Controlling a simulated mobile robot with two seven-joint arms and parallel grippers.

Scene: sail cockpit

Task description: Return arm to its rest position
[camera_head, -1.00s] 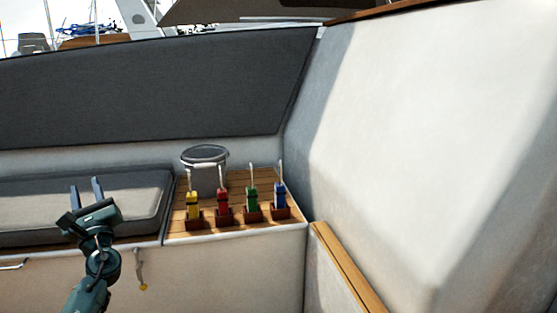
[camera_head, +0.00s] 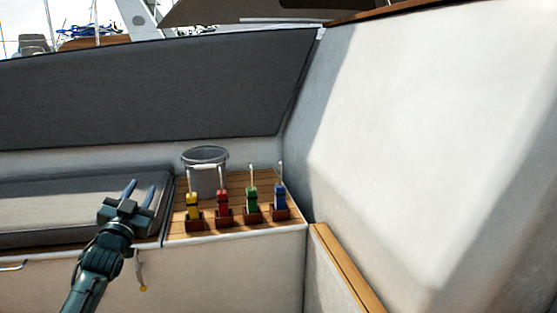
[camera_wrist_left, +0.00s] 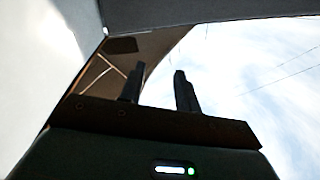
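My left gripper (camera_head: 139,194) is in the head view at the lower left, in front of the grey seat cushion, left of the wooden bench end. Its two fingers point up and stand apart with nothing between them. In the left wrist view the gripper's fingers (camera_wrist_left: 160,90) are also apart and empty, with pale sky and a dark canopy beyond. My right gripper is in neither view.
Yellow (camera_head: 193,206), red (camera_head: 223,203), green (camera_head: 252,199) and blue (camera_head: 280,196) handled pieces stand in small wooden holders on the slatted bench (camera_head: 238,181). A grey bucket (camera_head: 205,180) stands behind them. A white wall (camera_head: 430,130) rises at right.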

